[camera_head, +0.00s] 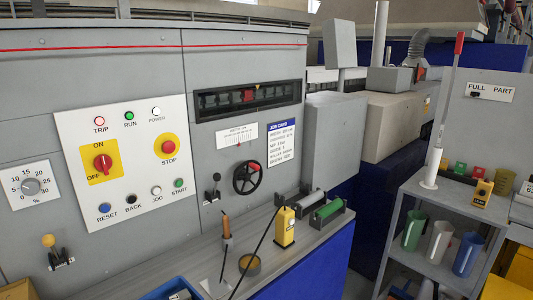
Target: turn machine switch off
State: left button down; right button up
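The machine switch is a red rotary knob (102,163) on a yellow plate (87,172) on the white control panel (126,198). "ON" is printed above the knob and "OFF" at its lower left. The knob's grip looks about upright, towards "ON". Nothing covers the switch. Neither of my grippers shows in the head view.
A red STOP button (168,147) sits right of the switch, with several push buttons below. A dial (31,186) and yellow-knobbed lever (48,241) are at left. A cart (447,197) stands right.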

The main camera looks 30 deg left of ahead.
aim_at(102, 162)
jog(key=u, duration=2)
jog(key=l+u, duration=0.2)
jog(key=l, duration=0.85)
